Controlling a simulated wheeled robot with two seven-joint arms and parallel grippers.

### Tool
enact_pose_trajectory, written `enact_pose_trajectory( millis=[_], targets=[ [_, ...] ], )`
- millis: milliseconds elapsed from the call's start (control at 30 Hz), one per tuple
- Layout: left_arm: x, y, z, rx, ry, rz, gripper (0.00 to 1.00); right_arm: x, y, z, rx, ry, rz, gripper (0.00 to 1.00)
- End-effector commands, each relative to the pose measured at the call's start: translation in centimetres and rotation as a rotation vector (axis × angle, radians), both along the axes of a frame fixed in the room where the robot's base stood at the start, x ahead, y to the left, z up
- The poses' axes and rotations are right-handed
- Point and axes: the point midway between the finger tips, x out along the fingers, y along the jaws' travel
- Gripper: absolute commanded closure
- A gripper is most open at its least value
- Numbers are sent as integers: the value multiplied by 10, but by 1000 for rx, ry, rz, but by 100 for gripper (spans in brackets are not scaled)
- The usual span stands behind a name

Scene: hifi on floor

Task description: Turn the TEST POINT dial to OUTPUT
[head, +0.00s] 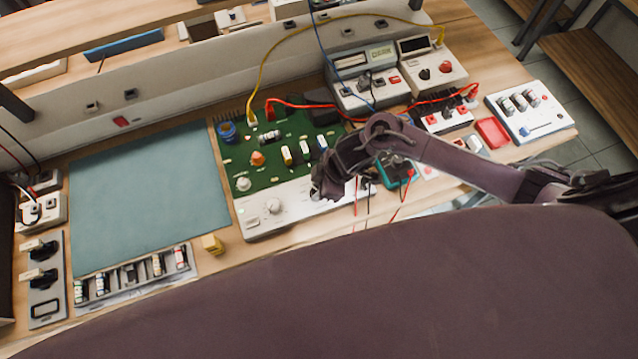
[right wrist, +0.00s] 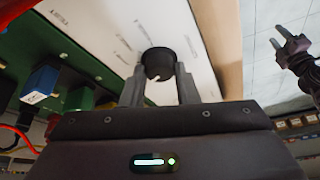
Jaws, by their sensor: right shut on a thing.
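The dial is a black round knob (right wrist: 158,62) with a white pointer mark, on a white panel (right wrist: 105,22) in the right wrist view. My right gripper (right wrist: 160,78) is shut on this knob, one finger on each side. The print around it is too small to read. In the head view my right gripper (head: 325,186) is at the right end of the board's white front panel (head: 290,210) and hides the knob. My left gripper (right wrist: 290,45) shows at the right edge of the right wrist view, away from the panel, with its fingers apart.
A teal meter (head: 398,170) with leads stands close right of my gripper. A blue-green mat (head: 150,195) lies clear at left. Meters and cables stand behind.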

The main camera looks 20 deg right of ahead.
Motion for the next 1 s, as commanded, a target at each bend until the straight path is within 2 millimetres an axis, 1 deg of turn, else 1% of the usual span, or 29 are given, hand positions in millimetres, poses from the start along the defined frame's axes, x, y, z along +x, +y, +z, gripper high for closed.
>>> enact_pose_trajectory(
  millis=[400, 433, 600, 867, 1000],
  targets=[
    [0, 0, 1, 0, 0, 0, 57, 1, 1, 1, 1, -2, -9, 95],
    [0, 0, 1, 0, 0, 0, 57, 1, 1, 1, 2, -3, -9, 71],
    [0, 0, 1, 0, 0, 0, 57, 1, 0, 1, 1, -3, -8, 51],
    [0, 0, 1, 0, 0, 0, 57, 0, 0, 1, 1, -1, -8, 51],
    [0, 0, 0, 0, 0, 0, 57, 0, -5, 11, 1, -3, -9, 51]
  ],
)
